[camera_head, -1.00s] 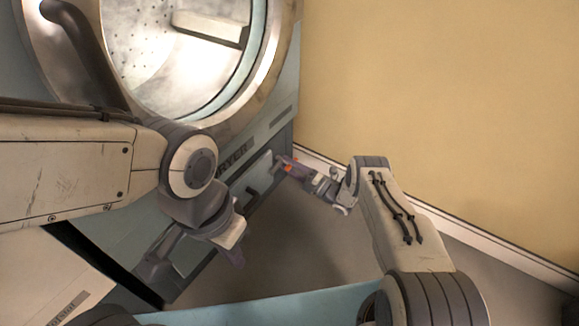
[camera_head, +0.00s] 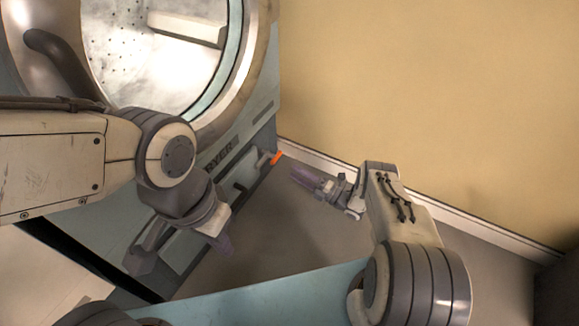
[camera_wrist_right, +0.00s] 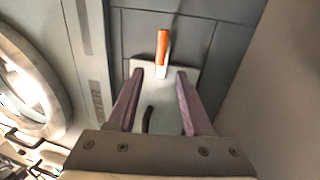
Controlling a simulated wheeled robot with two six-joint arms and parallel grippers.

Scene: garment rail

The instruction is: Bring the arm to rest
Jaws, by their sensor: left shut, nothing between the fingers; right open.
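My right gripper (camera_head: 302,178) is open and empty, low beside the wall. In the right wrist view, its two purple fingers (camera_wrist_right: 160,78) stand apart with nothing between them. An orange-tipped handle (camera_head: 276,157) on the dryer's lower front is just beyond those fingertips, not touched. In the right wrist view, the orange part (camera_wrist_right: 162,48) shows ahead of the fingers, above a light plate. My left gripper (camera_head: 222,244) is shut and empty, pointing down in front of the dryer's lower panel. The left wrist hides part of that panel.
The large dryer (camera_head: 262,108) has its round opening at the upper left. A plain yellow wall (camera_head: 430,100) with a white skirting board (camera_head: 470,229) runs along the right. Open grey floor (camera_head: 290,240) lies between the arms. A light blue surface (camera_head: 260,302) is at the bottom.

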